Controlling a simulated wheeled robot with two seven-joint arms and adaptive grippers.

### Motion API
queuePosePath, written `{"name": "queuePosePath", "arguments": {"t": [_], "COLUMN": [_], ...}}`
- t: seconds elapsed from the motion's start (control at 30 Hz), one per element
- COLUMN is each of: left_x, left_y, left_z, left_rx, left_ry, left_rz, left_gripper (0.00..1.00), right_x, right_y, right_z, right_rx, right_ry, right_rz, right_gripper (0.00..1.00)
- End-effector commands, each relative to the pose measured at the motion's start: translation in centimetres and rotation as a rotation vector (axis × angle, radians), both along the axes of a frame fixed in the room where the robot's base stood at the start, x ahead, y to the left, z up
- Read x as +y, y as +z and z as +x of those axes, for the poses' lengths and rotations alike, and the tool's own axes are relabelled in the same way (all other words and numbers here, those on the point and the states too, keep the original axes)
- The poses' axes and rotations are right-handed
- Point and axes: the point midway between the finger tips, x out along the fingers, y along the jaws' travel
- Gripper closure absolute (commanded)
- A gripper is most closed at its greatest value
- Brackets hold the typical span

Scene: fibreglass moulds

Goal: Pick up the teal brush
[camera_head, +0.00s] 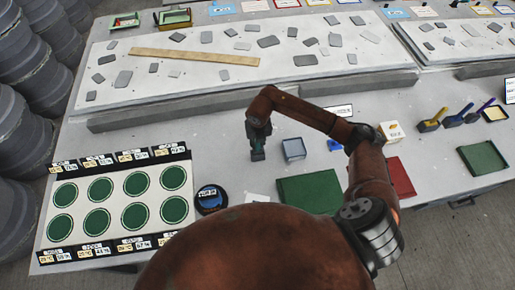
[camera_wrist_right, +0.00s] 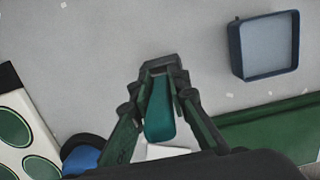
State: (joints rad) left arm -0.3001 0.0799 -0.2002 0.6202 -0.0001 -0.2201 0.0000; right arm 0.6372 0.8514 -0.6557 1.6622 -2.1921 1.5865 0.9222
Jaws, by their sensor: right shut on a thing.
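The teal brush shows in the wrist view as a teal handle (camera_wrist_right: 160,112) lying between the two fingers of my right gripper (camera_wrist_right: 160,70). The fingers close together around its far end. In the head view my right gripper (camera_head: 258,135) points down over the grey table, left of the small blue-grey tray. A small dark block (camera_head: 258,155) shows right under the fingertips. I cannot tell whether it is part of the brush or a holder, nor whether it touches the table. The bristles are hidden. My left gripper is not in view.
A blue-grey tray (camera_head: 294,149) stands close to the right of my gripper. A green mat (camera_head: 308,193) and a dark round tub (camera_head: 211,198) are nearer. Several brushes in blocks (camera_head: 430,125) stand far right. A panel with green discs (camera_head: 108,250) is left.

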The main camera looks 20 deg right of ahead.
Motion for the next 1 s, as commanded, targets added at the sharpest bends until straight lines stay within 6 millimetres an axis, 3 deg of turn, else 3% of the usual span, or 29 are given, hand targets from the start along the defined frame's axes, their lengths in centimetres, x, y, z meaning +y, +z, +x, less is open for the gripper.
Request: {"name": "queuePosePath", "arguments": {"t": [0.33, 0.8, 1.0], "left_x": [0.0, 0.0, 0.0], "left_y": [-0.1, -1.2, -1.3], "left_z": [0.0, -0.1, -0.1], "left_rx": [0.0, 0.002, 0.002], "left_ry": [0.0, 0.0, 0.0], "left_rz": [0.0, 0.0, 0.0], "left_gripper": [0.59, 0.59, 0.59], "right_x": [0.0, 0.0, 0.0], "right_y": [0.7, 8.8, 10.0], "right_z": [0.1, 0.1, 0.0], "right_rx": [-0.002, -0.003, 0.0], "right_ry": [0.0, 0.0, 0.0], "right_rz": [0.0, 0.0, 0.0], "right_gripper": [1.0, 1.0, 1.0]}}
